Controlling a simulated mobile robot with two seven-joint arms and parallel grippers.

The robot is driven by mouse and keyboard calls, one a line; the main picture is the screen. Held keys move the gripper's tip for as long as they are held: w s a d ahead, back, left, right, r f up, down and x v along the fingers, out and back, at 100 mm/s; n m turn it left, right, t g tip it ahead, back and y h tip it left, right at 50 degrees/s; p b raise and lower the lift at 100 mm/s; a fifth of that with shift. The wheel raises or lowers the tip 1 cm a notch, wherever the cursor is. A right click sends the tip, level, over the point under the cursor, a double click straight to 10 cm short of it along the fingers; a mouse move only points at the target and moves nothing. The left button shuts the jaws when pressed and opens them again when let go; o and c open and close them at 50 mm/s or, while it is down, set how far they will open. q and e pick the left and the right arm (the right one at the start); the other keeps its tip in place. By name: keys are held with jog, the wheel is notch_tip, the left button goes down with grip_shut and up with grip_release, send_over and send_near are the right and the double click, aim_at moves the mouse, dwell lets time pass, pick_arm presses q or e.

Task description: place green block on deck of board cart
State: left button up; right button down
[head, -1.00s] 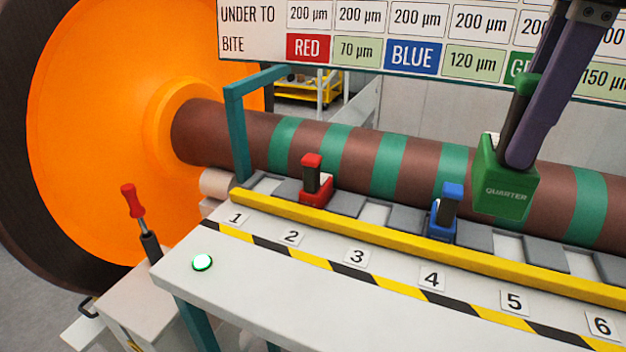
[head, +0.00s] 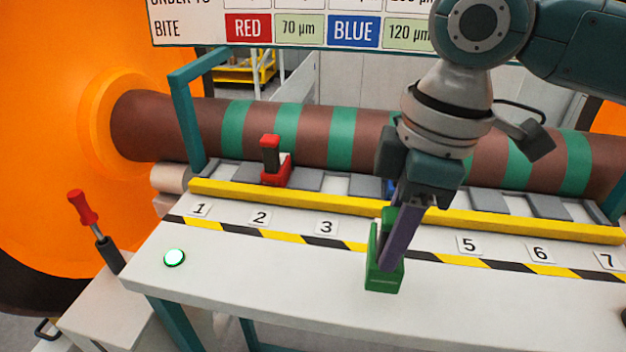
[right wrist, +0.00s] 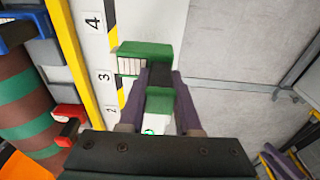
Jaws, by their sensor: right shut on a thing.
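My right gripper (head: 390,250) is shut on the green block (head: 384,281) by its upright handle. The block hangs upright over the front part of the white bench, just right of label 3; I cannot tell its exact height above the top. In the right wrist view my right gripper (right wrist: 160,78) also holds the green block (right wrist: 147,51), with the white bench top behind it. I cannot pick out the board cart in these views. My left gripper is not in view.
The white bench (head: 270,268) has a yellow rail (head: 300,202) and a striped shaft (head: 340,140) behind it. A red block (head: 277,170) stands behind the rail. A blue block (head: 390,187) is mostly hidden by my arm. A red-handled lever (head: 83,207) rises at left.

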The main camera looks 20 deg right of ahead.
jog(key=shift+f, duration=2.15)
jog(key=shift+f, duration=0.15)
jog(key=c, duration=0.6)
grip_release()
jog(key=r, duration=0.7)
jog(key=s+r, duration=0.1)
jog(key=r, duration=0.3)
jog(key=shift+d+r, duration=0.35)
jog(key=s+a+f+m+t+y, duration=0.2)
jog(key=s+a+f+m, duration=0.1)
jog(key=s+a+f, duration=0.45)
jog(key=s+d+m+h, duration=0.3)
jog(key=s+d+m, duration=0.3)
jog(key=s, duration=0.1)
jog(key=shift+s+d+f+m+t, duration=0.25)
jog(key=shift+d+f+m+t, duration=0.05)
jog(key=shift+d+f+t, duration=0.15)
